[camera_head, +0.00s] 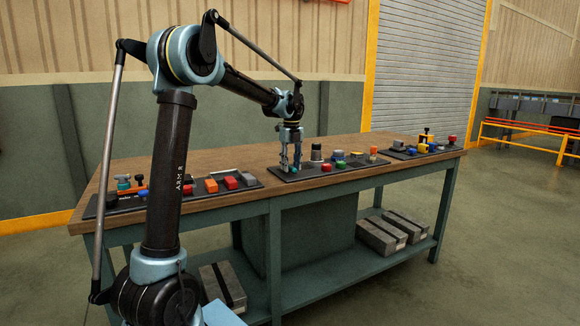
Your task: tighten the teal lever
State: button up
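My gripper (291,165) points down over the near left part of the middle panel (315,173) on the workbench. Its two fingers show with a narrow gap between them. A small teal piece shows at the fingertips, but it is too small to tell whether it is the lever or part of the fingers, or whether the fingers touch anything.
The left panel has red blocks (231,183). A right panel (413,151) holds more controls. The workbench (230,160) has bare wood behind the panels.

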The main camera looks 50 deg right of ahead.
aim_at(291, 167)
notch_tip(291, 167, up, 12)
jog(key=shift+f, duration=0.15)
dwell(0.3)
dwell(0.4)
